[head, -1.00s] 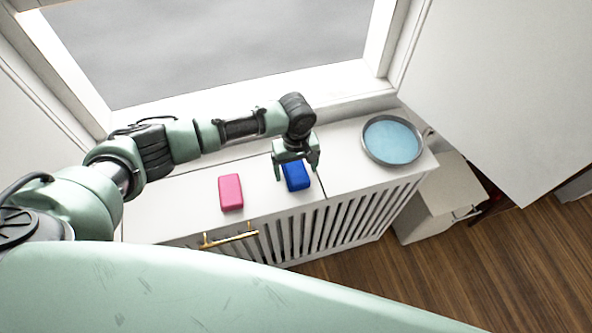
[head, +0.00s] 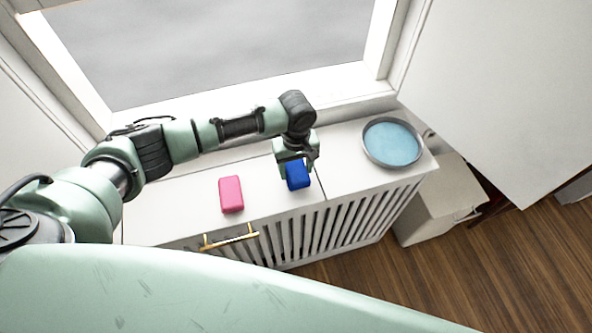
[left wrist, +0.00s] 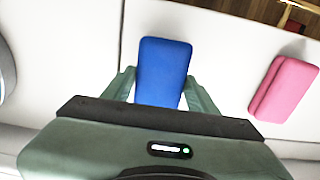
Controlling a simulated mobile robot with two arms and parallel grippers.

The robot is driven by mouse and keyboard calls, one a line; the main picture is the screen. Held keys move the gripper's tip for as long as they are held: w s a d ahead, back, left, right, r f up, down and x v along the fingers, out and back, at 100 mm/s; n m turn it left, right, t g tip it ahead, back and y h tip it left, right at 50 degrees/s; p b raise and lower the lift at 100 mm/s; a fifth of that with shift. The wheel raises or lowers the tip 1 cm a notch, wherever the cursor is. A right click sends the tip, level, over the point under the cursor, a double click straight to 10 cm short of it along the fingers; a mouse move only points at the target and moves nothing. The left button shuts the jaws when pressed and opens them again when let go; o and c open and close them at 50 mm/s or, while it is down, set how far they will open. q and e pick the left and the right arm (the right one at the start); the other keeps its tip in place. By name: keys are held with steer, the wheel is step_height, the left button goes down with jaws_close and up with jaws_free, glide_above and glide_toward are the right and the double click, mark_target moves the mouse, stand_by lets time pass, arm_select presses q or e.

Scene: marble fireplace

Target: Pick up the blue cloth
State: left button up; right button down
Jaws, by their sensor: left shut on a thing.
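The blue cloth (head: 298,176) is a small folded block at the white cabinet top, right of the pink one. My left gripper (head: 296,168) is shut on it from above. In the left wrist view the blue cloth (left wrist: 164,70) sits between the two fingers of the left gripper (left wrist: 158,88), one on each side. I cannot tell whether the cloth still touches the top. My right gripper is not in view.
A pink folded block (head: 231,194) lies left of the blue cloth; the cabinet top (head: 270,200) between them is bare. A round pan with blue inside (head: 392,141) stands at the right end. A window rises behind. A brass towel bar (head: 229,237) is at the front.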

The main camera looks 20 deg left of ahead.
mark_target(296, 168)
arm_select(q)
step_height(296, 168, up, 18)
steer(key=shift+r+b, duration=0.25)
steer(key=shift+b, duration=0.2)
